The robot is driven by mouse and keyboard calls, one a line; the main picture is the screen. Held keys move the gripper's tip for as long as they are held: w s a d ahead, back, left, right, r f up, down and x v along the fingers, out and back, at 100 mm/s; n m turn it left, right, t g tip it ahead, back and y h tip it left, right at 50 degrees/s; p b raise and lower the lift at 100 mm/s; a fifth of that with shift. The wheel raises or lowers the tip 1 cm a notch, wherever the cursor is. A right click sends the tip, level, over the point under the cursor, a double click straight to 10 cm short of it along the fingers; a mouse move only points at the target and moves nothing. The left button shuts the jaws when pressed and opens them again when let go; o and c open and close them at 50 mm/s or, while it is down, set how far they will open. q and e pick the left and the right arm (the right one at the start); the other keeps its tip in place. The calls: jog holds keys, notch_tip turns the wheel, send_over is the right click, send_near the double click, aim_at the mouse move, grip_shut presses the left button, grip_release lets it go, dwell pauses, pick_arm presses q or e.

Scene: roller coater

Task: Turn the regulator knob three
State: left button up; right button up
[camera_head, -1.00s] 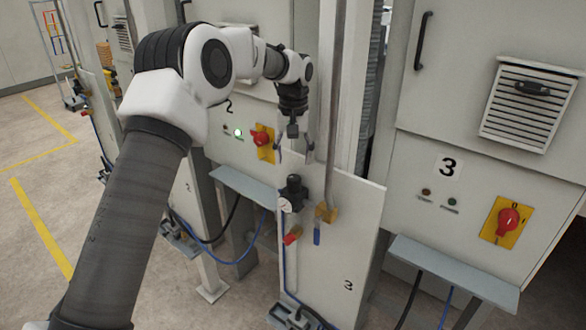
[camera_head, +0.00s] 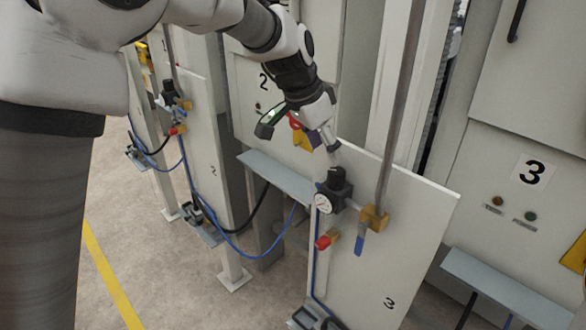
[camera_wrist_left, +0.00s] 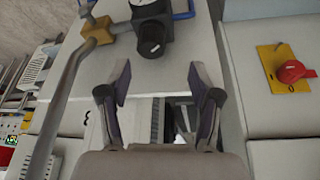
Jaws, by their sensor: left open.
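The black regulator knob three (camera_head: 337,178) sits on top of a dark regulator with a round white gauge (camera_head: 323,203), on the grey panel marked 3 (camera_head: 415,230). In the left wrist view the knob (camera_wrist_left: 152,44) has a white mark and lies just beyond the fingertips, roughly centred between them. My left gripper (camera_head: 333,150) points down close above the knob; the head view does not show clearly whether it touches. In the left wrist view its fingers (camera_wrist_left: 158,80) are apart with nothing between them. My right gripper is in neither view.
Beside the regulator are a yellow pipe bracket (camera_head: 374,218), a blue-handled valve (camera_head: 359,245) and a red fitting (camera_head: 323,242). A vertical pipe (camera_head: 399,110) rises close to the right. A red rotary switch (camera_wrist_left: 291,71) shows right in the wrist view.

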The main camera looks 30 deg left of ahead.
aim_at(334, 172)
pick_arm(q)
jog(key=d+f+p, duration=0.2)
jog(key=shift+s+d+f, duration=0.1)
jog(key=shift+s+f, duration=0.3)
jog(key=w+f, duration=0.1)
jog(key=f, duration=0.1)
jog(key=w+f, duration=0.1)
jog(key=shift+w+f+p, duration=0.15)
jog(key=shift+f+p, duration=0.15)
jog(key=shift+f, duration=0.1)
jog(key=shift+w+f, duration=0.1)
jog(key=shift+s+r, duration=0.2)
jog(key=shift+s, duration=0.15)
jog(key=shift+c, duration=1.4)
jog(key=shift+s+d+r, duration=0.1)
jog(key=shift+s+d, duration=0.05)
jog(key=c, duration=0.9)
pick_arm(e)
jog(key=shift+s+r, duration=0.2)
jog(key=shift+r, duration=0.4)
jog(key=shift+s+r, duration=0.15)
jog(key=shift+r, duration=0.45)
